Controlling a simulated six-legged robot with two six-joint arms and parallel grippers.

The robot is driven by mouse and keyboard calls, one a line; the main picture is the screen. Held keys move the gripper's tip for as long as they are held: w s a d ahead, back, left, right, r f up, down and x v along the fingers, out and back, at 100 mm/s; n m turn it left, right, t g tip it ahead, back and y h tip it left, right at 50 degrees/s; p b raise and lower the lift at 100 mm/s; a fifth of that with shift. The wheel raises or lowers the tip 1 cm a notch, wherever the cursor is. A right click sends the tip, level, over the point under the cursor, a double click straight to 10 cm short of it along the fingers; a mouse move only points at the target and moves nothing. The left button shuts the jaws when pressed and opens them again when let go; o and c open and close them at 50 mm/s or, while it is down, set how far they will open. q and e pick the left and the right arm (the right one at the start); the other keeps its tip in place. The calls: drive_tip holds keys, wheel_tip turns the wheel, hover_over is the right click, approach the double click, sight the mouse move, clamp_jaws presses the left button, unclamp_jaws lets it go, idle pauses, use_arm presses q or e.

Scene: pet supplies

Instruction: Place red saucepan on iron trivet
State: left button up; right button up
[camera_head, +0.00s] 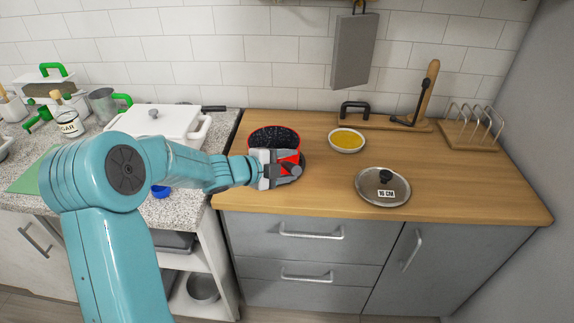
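The red saucepan (273,136), with a dark speckled inside and a red rim, is upright near the left end of the wooden counter. My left gripper (284,167) is at its near side, in front of the pan wall, and hides much of it. A dark, handle-like part shows among the fingers. I cannot tell whether the fingers are closed on it. A dark edge (304,160) shows low at the pan's right; it may be the iron trivet, but most of it is hidden. My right gripper is not in view.
A bowl of yellow food (346,140) stands right of the pan. A white pot (158,124) is on the left worktop. A wooden rack (470,134) stands back right. The counter's right front is clear.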

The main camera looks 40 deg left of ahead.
use_arm(q)
drive_tip(key=shift+r, duration=0.1)
drive_tip(key=v, duration=1.2)
drive_tip(key=w+d+f+n+g, duration=0.1)
drive_tip(key=d+f+n+g, duration=0.1)
drive_tip(key=d+f+n, duration=0.7)
drive_tip(key=d+f+n+g, duration=0.25)
drive_tip(key=d+f, duration=0.45)
drive_tip(key=f, duration=0.6)
drive_tip(key=s+d+f+n+g, duration=0.3)
drive_tip(key=s+d+f, duration=0.3)
drive_tip(key=s, duration=0.3)
drive_tip(key=s+d+f+n+g, duration=0.4)
drive_tip(key=s+d+f+g, duration=0.1)
drive_tip(key=s, duration=0.4)
wheel_tip(320, 180, down, 2)
drive_tip(key=shift+d, duration=0.7)
drive_tip(key=shift+w, duration=0.15)
